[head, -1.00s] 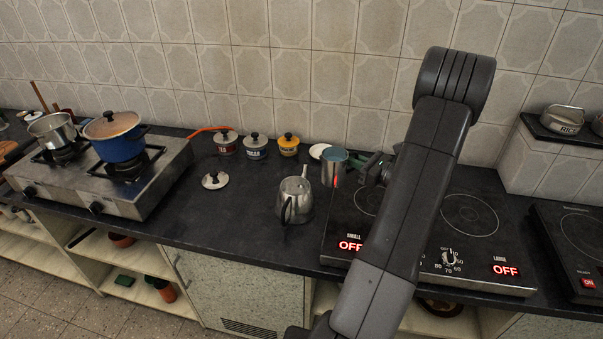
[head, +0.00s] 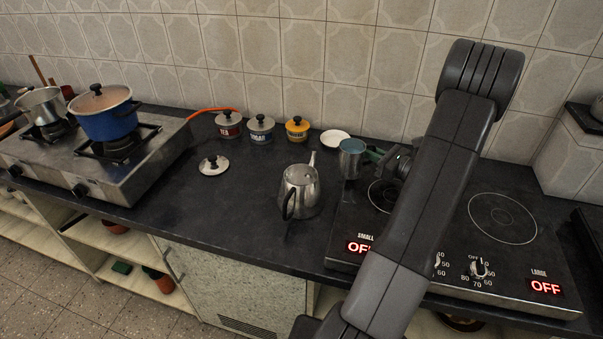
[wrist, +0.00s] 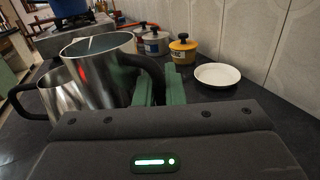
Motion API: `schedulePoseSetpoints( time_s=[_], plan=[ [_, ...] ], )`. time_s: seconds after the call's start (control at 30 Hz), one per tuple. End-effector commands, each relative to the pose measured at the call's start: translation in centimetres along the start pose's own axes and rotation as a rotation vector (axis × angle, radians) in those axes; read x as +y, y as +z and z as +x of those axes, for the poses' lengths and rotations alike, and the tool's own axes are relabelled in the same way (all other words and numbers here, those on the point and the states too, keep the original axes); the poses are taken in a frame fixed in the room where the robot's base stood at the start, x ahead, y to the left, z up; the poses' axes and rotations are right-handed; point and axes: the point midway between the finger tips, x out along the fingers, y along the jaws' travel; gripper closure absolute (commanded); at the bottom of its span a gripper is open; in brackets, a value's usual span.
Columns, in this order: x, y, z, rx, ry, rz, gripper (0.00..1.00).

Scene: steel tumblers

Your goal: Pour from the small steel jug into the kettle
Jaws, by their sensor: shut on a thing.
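The small steel jug (head: 351,159) is at the back left corner of the cooktop, about upright; I cannot tell how far it is raised. Its inside looks bluish. My gripper (head: 376,155) is shut on its dark handle from the right; the green fingers also show in the wrist view (wrist: 160,87). The steel kettle (head: 302,193) stands on the counter, left of and nearer than the jug, lid off and dark handle toward me. In the wrist view the jug (wrist: 108,75) partly covers the kettle (wrist: 62,90). A steel lid with black knob (head: 213,167) lies left of the kettle.
The cooktop (head: 500,218) under my arm reads OFF. Red, grey and yellow lidded pots (head: 297,128) and a white saucer (head: 335,137) stand along the wall. A gas stove (head: 90,160) with a blue pot (head: 106,118) is at left. The counter between stove and kettle is mostly clear.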

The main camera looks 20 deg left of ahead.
Motion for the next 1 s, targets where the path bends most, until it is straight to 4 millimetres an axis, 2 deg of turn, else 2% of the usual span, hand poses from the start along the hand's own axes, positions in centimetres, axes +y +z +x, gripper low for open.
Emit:
schedulePoseSetpoints(
  time_s=[0.37,0.67,1.0],
  plan=[
    [0.3,0.8,0.2,0.02,0.002,-0.038,1.0],
    [1.1,2.3,0.7,0.096,0.0,-0.153,1.0],
    [2.3,2.4,1.6,0.19,-0.002,-0.294,1.0]
  ],
)
